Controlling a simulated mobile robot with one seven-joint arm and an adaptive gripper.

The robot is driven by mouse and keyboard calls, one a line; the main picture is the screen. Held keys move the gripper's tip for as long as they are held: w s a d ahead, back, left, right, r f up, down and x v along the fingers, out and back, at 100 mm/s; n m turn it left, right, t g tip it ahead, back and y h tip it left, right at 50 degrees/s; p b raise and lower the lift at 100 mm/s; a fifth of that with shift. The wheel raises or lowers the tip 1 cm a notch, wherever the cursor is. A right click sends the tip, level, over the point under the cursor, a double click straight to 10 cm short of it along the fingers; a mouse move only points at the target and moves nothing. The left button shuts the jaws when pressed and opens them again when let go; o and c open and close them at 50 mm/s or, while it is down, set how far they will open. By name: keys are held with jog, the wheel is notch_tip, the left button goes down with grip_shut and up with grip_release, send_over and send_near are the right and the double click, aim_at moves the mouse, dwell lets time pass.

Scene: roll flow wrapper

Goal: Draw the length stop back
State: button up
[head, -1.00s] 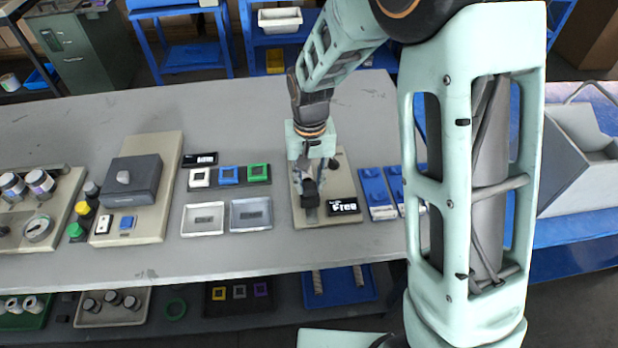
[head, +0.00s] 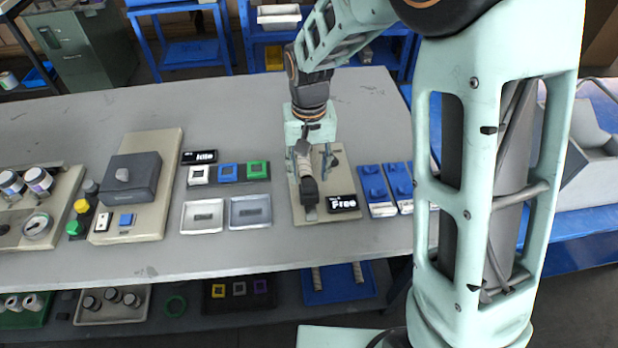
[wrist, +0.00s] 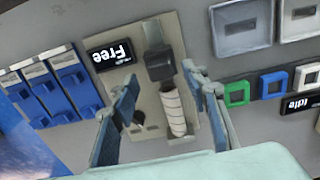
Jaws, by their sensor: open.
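A beige board (head: 328,212) near the table's right part carries a dark block (wrist: 160,66) on a short grey rail (wrist: 152,34), which I take to be the length stop. The dark block also shows in the head view (head: 309,187). A pale striped cylinder (wrist: 172,108) lies in line behind the block. A black display (wrist: 114,55) beside it reads "Free". My gripper (wrist: 160,78) is open above the board. In the wrist view its fingers stand on either side of the block and cylinder, with gaps to both. I cannot tell the fingertips' exact height.
Blue units (head: 375,190) stand right of the board. Two grey trays (head: 250,212) and a strip of white, blue and green framed buttons (head: 229,173) lie to its left. A dark box on another beige board (head: 133,178) is farther left. The table front is clear.

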aim_at(309, 183)
notch_tip(309, 183, up, 9)
jog(key=shift+f, duration=0.2)
dwell(0.4)
